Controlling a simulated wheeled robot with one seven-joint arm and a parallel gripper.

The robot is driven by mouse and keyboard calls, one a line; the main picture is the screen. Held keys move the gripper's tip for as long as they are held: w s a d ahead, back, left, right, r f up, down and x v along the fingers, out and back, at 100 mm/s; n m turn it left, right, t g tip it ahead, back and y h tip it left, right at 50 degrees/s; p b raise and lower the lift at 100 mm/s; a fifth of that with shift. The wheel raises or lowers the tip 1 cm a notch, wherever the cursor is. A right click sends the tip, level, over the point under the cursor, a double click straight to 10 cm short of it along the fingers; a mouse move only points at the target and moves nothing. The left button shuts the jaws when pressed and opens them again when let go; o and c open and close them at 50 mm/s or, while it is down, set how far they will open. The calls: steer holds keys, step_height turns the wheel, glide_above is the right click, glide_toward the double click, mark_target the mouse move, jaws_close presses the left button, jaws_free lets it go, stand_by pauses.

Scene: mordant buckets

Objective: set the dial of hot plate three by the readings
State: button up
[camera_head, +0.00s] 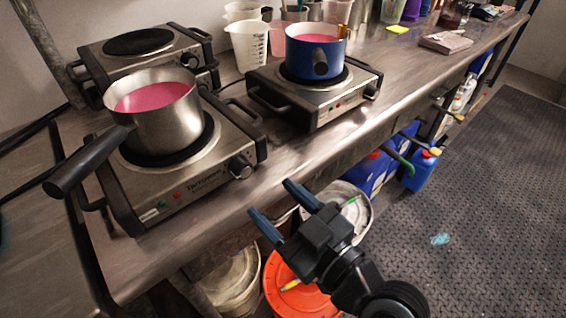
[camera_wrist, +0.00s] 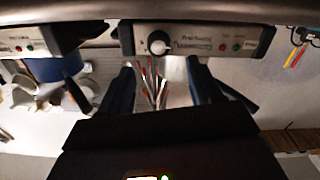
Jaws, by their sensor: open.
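The right hot plate (camera_head: 318,108) bears a blue pot (camera_head: 302,62) with pink liquid. The back left hot plate (camera_head: 138,42) is bare. I cannot tell which is number three. My gripper (camera_head: 273,202) is open and empty, in front of the bench, apart from the front left dial. In the wrist view, that dial (camera_wrist: 158,43) appears beyond and between the open fingers (camera_wrist: 160,68). No readings are legible.
The steel pot's black handle (camera_head: 88,162) juts past the bench's left front. A white measuring jug (camera_head: 249,45) and other containers stand behind. An orange lid (camera_head: 296,284) and pale buckets lie below the bench. Blue canisters (camera_head: 422,170) stand under it. The floor (camera_head: 480,190) at right is mostly clear.

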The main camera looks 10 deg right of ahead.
mark_target(246, 172)
steer(key=p+x, duration=0.2)
steer(key=x, duration=0.6)
steer(key=shift+d+r, duration=0.1)
steer(key=shift+r, duration=0.05)
steer(key=c, duration=1)
